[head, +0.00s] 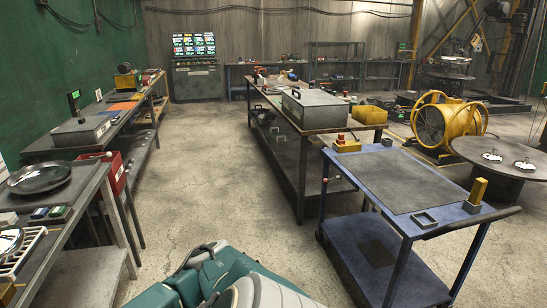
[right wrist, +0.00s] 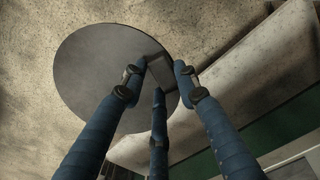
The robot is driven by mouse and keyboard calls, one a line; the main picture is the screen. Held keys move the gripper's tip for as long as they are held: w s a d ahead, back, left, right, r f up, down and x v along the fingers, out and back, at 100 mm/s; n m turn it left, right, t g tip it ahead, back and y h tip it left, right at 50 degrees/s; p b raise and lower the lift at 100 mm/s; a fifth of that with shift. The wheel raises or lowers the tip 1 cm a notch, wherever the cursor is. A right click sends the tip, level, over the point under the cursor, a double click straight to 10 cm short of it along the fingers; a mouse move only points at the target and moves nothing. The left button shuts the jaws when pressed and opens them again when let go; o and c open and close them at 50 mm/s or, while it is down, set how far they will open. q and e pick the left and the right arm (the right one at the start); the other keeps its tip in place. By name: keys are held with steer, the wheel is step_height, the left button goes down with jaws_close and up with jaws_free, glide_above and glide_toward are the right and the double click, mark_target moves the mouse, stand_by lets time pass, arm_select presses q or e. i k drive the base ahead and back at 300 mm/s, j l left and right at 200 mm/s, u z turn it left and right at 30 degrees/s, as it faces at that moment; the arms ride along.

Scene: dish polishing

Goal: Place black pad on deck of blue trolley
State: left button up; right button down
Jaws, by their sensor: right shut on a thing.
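The blue trolley (head: 452,226) stands at the right in the head view. Its top deck carries a flat dark grey surface (head: 395,180) with a clear middle. My right gripper (right wrist: 158,82) shows in the right wrist view, its blue fingers shut on the black pad (right wrist: 95,75). The pad is a flat, dark round disc beyond the fingertips, with its right edge between them. The exact contact is partly hidden by the fingers. Neither gripper shows in the head view, and my left gripper is in no view.
On the trolley's deck are a yellow block (head: 478,191), a small square frame (head: 425,220) and a red-topped yellow box (head: 347,144). A long workbench (head: 312,128) stands just behind the trolley. Concrete floor (head: 215,180) is open left of it.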

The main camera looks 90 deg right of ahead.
mark_target(389, 175)
steer(key=k+l, duration=0.1)
steer(key=l, duration=1.45)
steer(key=k+l, duration=0.15)
steer(key=l, duration=1.4)
steer(key=l+z, duration=0.35)
steer(key=l, duration=0.15)
steer(key=l+z, duration=0.4)
steer(key=l, duration=0.15)
steer(key=i+l+z, duration=0.15)
steer(key=l+z, duration=0.35)
steer(key=z, duration=2.4)
